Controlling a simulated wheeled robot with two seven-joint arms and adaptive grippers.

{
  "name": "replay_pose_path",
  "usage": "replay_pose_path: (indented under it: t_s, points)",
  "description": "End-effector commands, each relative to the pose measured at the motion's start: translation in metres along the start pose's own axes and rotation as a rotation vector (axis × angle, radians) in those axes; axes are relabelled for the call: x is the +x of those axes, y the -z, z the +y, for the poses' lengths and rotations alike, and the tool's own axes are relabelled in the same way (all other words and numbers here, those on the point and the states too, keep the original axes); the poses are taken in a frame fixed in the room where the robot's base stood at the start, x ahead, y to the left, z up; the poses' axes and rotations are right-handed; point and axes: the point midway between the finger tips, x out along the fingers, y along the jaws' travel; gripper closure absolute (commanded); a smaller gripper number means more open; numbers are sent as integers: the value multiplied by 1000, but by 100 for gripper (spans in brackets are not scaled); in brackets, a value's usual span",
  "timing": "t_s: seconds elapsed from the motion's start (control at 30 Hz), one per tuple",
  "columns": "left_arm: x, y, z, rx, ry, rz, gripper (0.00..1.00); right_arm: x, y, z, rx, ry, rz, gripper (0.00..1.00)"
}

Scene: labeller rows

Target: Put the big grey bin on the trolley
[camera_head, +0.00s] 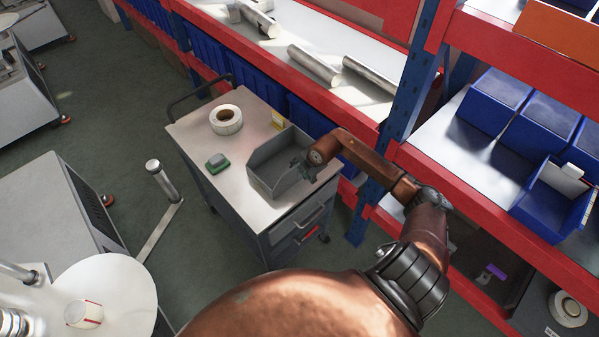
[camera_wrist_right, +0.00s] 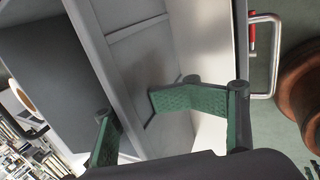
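The big grey bin (camera_head: 262,176) sits upright on the front right part of the trolley's top (camera_head: 237,200). It looks empty. My right gripper (camera_head: 305,170) is at the bin's right side, close to its wall. In the right wrist view the gripper's green-padded fingers (camera_wrist_right: 145,110) are spread apart, and the bin's grey wall (camera_wrist_right: 135,45) shows between and beyond them. I see no clear grip on the wall. My left gripper is not in view.
A label roll (camera_head: 226,119), a green item (camera_head: 217,163) and a yellow item (camera_head: 278,119) are also on the trolley. A red and blue rack with blue bins (camera_head: 497,96) stands close on the right. Open floor (camera_head: 120,100) lies to the left.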

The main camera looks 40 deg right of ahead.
Motion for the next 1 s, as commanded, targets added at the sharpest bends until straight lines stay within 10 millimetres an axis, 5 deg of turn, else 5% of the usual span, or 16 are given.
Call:
replay_pose_path:
  t_s: [0.23,0.7,1.0]
  points:
    - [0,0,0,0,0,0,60,-11,-1,0,0,-1,-1,58]
    - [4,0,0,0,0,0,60,-100,-1,0,-1,-1,-2,58]
    - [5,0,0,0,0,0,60,-120,0,0,1,1,0,58]
